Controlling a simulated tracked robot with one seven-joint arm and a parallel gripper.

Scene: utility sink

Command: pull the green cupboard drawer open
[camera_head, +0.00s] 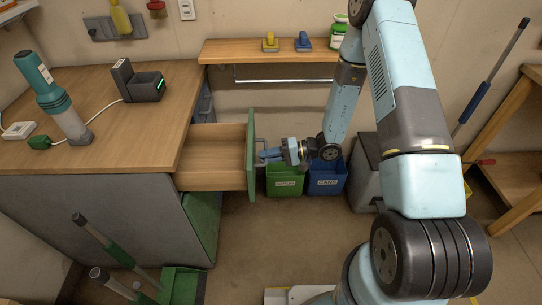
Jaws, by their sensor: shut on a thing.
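The green-fronted drawer (251,160) sticks out to the right from the cupboard (110,225) under the wooden worktop. Its wooden inside (215,160) shows and looks empty. My gripper (262,155) is at the outer face of the drawer front, shut on the drawer's handle (257,140). My arm reaches in from the right. The gripper partly covers the handle, so the exact hold is hard to make out.
A green bin (285,182) and a blue bin (327,178) stand behind my gripper. A teal-topped device (52,95) and a dark charger (140,82) stand on the worktop. Long-handled tools (100,240) lean at front left. The floor (270,235) before the drawer is clear.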

